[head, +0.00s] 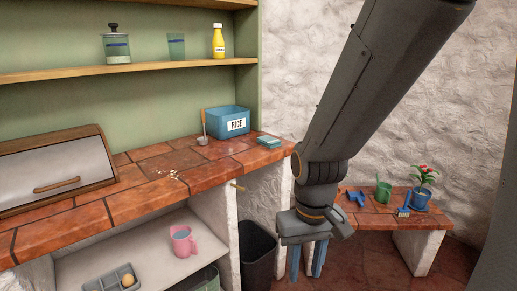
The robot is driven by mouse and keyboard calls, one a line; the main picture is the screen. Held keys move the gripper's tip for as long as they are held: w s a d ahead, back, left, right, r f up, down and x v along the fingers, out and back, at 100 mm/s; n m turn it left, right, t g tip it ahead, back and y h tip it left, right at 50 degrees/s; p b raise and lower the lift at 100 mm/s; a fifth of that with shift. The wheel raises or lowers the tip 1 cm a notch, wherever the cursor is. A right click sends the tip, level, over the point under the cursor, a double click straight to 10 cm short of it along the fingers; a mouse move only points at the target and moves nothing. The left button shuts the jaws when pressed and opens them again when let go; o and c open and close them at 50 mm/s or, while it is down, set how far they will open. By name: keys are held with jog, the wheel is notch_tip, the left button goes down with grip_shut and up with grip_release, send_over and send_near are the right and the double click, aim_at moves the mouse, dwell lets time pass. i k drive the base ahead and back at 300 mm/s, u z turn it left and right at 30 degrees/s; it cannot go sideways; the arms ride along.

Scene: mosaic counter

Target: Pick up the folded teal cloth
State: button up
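The folded teal cloth (268,141) lies flat on the tiled counter, near its right end, to the right of and in front of the blue rice box. It looks small, with a lighter edge showing. My gripper (307,264) hangs to the right of the counter and lower than its top, in front of the white wall. Its two blue fingers point down with a gap between them.
On the brick counter (150,186) are the blue rice box (229,122), a small scoop (203,139), crumbs (175,175) and a bread bin (60,170). A dark bin (258,255) stands below. A low tiled bench (378,220) holds a potted plant (421,195) and small items.

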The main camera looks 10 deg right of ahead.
aim_at(267, 141)
jog(key=u, duration=0.5)
jog(key=k, duration=1.1)
jog(key=z, duration=0.2)
jog(key=i, duration=0.6)
jog(key=z, duration=1.05)
jog(key=i, duration=1.25)
jog(key=u, duration=0.35)
